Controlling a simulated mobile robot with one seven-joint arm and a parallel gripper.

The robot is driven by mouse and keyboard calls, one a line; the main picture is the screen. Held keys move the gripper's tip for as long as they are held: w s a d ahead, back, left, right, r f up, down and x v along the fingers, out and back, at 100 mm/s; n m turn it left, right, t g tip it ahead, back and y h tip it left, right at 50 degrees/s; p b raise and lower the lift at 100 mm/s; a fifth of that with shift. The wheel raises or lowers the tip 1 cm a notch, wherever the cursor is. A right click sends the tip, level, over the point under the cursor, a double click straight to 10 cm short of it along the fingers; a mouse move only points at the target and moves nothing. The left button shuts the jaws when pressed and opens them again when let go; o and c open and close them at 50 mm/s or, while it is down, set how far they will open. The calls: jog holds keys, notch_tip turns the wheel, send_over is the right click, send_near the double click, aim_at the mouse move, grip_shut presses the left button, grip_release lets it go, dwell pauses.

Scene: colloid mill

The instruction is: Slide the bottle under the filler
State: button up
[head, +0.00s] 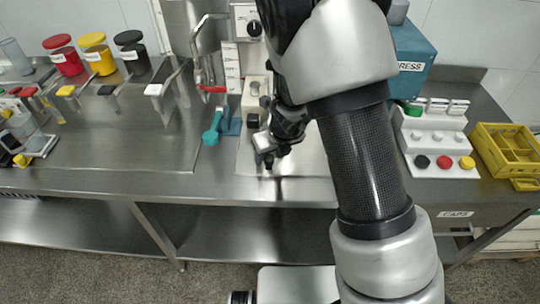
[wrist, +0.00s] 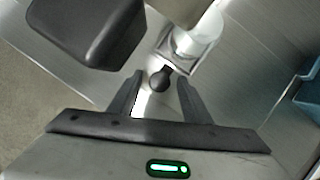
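My gripper (wrist: 159,82) is open, with its two dark fingers apart. A round black knob (wrist: 161,78) shows between the fingertips in the wrist view, with a visible gap on each side. The knob sits at the near edge of a small square metal holder (wrist: 176,62). A whitish cylinder, which looks like the bottle (wrist: 201,35), stands on that holder. In the head view my gripper (head: 268,158) is low over the front of the bench, and the bottle and knob cannot be made out. A metal spout with a red lever (head: 212,88), possibly the filler, is behind and left.
A teal scoop-like object (head: 212,130) lies left of my gripper. A blue press (head: 410,62), a white button rack (head: 440,145) and a yellow crate (head: 505,150) are right. Lidded red, yellow and black jars stand back left. A dark block (wrist: 90,30) is close in the wrist view.

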aim_at(255, 168)
grip_shut()
jog(key=shift+a+r+p, duration=0.2)
jog(key=shift+a+p, duration=0.15)
jog(key=shift+a, duration=0.1)
jog(key=shift+w+a+f+p, duration=0.15)
jog(key=shift+a+p, duration=0.6)
jog(key=shift+a, duration=1.15)
jog(key=shift+o, duration=0.6)
grip_release()
jog(key=shift+a, duration=0.1)
jog(key=p+v, duration=0.6)
jog(key=v, duration=1.1)
jog(key=shift+r+p, duration=0.2)
jog(key=shift+p, duration=0.2)
